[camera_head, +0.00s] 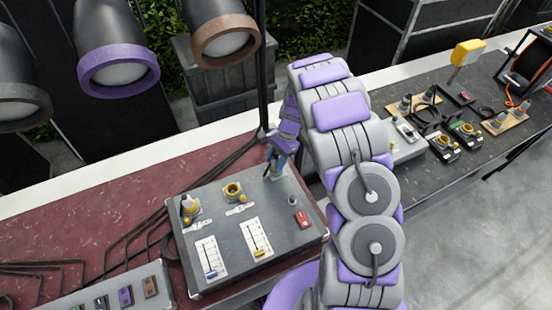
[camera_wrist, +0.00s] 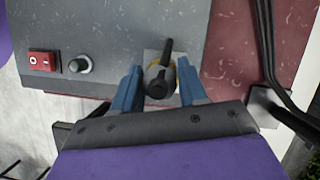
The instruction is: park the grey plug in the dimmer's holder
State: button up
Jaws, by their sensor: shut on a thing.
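The dimmer (camera_head: 215,260) is a grey box with sliders and a red switch; its face also shows in the wrist view (camera_wrist: 110,35). My gripper (camera_head: 276,160) is over the dimmer's far right corner. In the wrist view its blue fingers (camera_wrist: 158,88) are on both sides of the dark grey plug (camera_wrist: 158,84), shut on it. A pale plate with a yellow ring, the holder (camera_wrist: 150,56), shows behind the plug. I cannot tell whether the plug is seated there or just above it. A middle socket (camera_head: 233,190) with a yellow ring looks empty.
Another plug (camera_head: 189,207) stands at the dimmer's left socket. Dark cables (camera_head: 150,230) run along the red table top. A black pole (camera_head: 262,80) rises close behind my gripper. Stage lamps (camera_head: 118,68) hang at upper left. More connectors (camera_head: 460,130) lie on the right-hand table.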

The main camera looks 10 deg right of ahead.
aim_at(275, 156)
jog(key=shift+a+f, duration=0.1)
jog(key=shift+f, duration=0.25)
jog(key=o, duration=1.2)
jog(key=shift+a, duration=0.15)
jog(key=o, duration=0.3)
jog(key=shift+r+p, duration=0.95)
jog(key=shift+r, duration=1.6)
